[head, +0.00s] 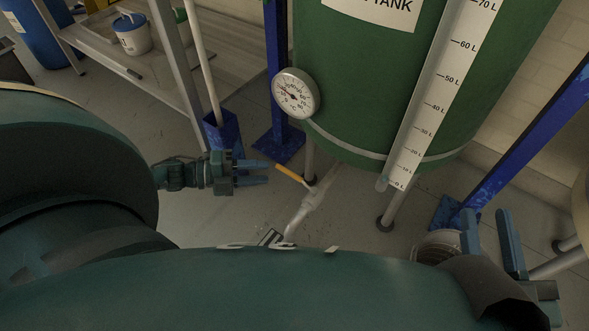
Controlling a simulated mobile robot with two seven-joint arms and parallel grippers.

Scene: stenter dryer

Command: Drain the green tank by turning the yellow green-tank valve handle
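The green tank (385,80) stands at the top middle on metal legs. Its drain pipe (312,203) slopes down below it, and the yellow valve handle (290,174) sticks out up and to the left from this pipe. My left gripper (269,172) comes in from the left with its blue fingers apart, empty. Its fingertips are just left of the handle's outer end; I cannot tell whether they touch it. My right gripper (488,210) is at the lower right, fingers apart and empty, away from the handle.
A round thermometer (296,93) and a white litre scale (437,95) are on the tank. Blue posts (279,75) stand left and right (530,135) of it. A shelf with a white bucket (132,33) is upper left. A floor drain (270,238) lies below the pipe.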

